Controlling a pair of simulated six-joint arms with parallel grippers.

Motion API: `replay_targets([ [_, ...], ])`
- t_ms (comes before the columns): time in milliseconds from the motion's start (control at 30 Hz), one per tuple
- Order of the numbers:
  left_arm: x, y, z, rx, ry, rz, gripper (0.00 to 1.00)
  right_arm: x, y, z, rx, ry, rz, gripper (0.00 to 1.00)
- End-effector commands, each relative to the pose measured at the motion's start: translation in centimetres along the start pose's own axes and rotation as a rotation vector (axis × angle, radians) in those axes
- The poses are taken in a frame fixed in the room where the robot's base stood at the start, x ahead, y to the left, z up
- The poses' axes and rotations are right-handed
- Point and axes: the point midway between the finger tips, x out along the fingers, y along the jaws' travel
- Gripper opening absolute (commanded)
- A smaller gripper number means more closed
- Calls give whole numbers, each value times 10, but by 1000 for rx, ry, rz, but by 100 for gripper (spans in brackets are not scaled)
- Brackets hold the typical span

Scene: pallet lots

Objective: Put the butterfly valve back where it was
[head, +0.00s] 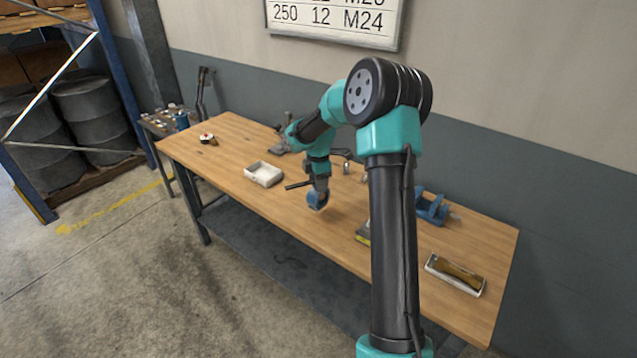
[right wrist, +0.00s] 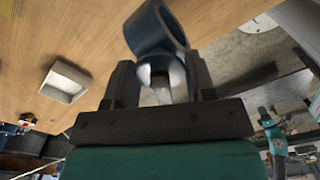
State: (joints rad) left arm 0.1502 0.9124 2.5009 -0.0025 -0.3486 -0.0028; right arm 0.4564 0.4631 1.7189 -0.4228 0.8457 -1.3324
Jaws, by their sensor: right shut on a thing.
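The butterfly valve (head: 314,200) is a blue ring-shaped body at the lower end of my right gripper (head: 319,183), over the front middle of the workbench. In the right wrist view the valve (right wrist: 152,27) shows as a blue ring with a pale grey part between the two fingers. The right gripper is shut on it. A dark bar (head: 297,185) sticks out to the left beside the gripper. I cannot tell if the valve touches the bench top. My left gripper is not in view.
The wooden workbench (head: 235,135) has a white open tray (head: 263,174) left of the valve. A grey and yellow item (head: 363,233), a blue vise (head: 431,208) and a tray holding a brown item (head: 455,273) lie to the right. A small red-and-white item (head: 206,138) sits far left.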

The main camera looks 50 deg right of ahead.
Motion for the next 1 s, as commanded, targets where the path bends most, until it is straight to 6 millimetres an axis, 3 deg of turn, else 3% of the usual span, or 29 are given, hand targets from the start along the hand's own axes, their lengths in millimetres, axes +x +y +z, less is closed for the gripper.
replay_targets([
  [233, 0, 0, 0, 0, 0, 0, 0, 2, 30, 14, 2, -1, 2, 22],
  [767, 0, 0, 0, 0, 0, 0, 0, 4, 40, 18, 1, -1, 1, 22],
  [1000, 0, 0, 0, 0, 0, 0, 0, 34, 38, 18, 0, -1, -1, 22],
])
